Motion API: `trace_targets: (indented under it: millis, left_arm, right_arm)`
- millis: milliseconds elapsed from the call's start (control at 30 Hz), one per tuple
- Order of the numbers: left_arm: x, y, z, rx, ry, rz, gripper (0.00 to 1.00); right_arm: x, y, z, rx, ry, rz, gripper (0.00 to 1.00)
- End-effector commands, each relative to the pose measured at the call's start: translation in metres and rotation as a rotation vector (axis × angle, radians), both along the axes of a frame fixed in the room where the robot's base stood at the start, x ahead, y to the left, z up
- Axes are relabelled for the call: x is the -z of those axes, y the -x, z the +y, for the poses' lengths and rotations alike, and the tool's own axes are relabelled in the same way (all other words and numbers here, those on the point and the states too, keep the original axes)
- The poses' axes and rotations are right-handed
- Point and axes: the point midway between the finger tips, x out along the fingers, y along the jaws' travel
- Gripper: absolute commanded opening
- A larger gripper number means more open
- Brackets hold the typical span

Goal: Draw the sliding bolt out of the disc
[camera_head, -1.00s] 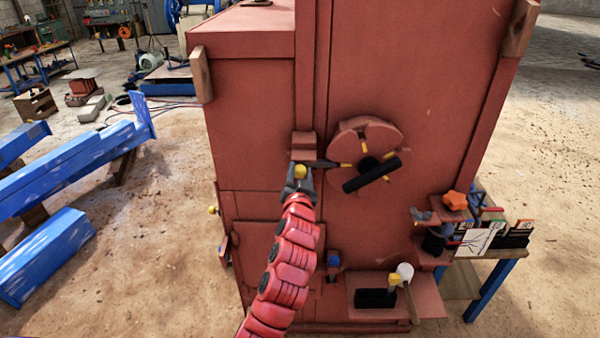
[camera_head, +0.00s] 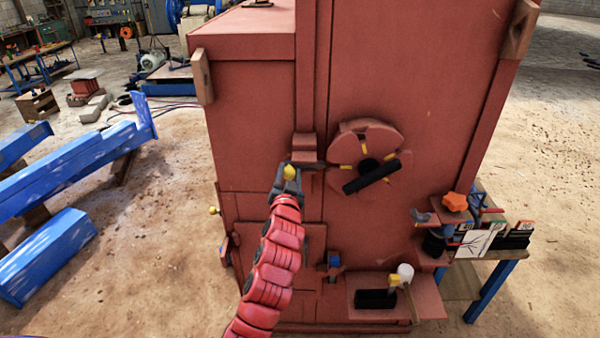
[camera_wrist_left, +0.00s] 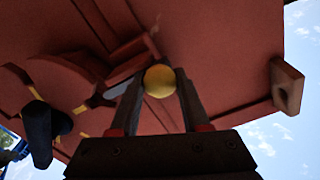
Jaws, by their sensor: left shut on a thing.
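The red disc (camera_head: 345,142) sits on the front of the red crusher housing, with yellow marks and a black bar handle (camera_head: 371,172) across it. The sliding bolt (camera_head: 312,166) is a dark rod left of the disc, passing the red guide block (camera_head: 304,147). Its yellow ball knob (camera_head: 290,173) is at its left end. My left gripper (camera_head: 287,181) is shut on the knob. In the left wrist view the knob (camera_wrist_left: 159,81) sits between both fingers. The bolt's tip is near the disc's left edge; I cannot tell if it is inside. My right gripper is not in view.
A lower shelf (camera_head: 425,297) with a black block (camera_head: 375,299) and a hammer-like tool juts out at the right. An orange knob (camera_head: 455,201) and a side table (camera_head: 487,290) stand beyond. Blue beams (camera_head: 70,170) lie at the left, with open floor between.

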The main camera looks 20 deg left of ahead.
Motion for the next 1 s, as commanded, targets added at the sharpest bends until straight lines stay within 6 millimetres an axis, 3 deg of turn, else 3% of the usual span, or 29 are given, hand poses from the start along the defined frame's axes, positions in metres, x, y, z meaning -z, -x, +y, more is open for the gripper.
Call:
trace_targets:
  millis: [100, 367, 400, 533, 1000]
  left_arm:
    - [0.0000, 0.0037, 0.0120, -0.004, -0.002, 0.002, 0.00]
    - [0.0004, 0.0039, 0.0129, -0.004, -0.002, 0.002, 0.00]
    - [0.0004, 0.0039, 0.0129, -0.004, -0.002, 0.002, 0.51]
    - [0.0003, 0.0038, 0.0125, -0.004, -0.002, 0.001, 0.75]
    - [0.0019, 0.0124, 0.0091, -0.002, -0.001, 0.000, 0.76]
  right_arm:
    - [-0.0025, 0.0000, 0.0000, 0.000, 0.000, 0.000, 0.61]
    - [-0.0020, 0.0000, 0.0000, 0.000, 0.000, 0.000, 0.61]
    - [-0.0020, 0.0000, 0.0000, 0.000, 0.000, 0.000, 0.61]
    - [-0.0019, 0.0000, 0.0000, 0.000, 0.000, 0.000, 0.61]
    - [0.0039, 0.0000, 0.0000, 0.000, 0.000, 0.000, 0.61]
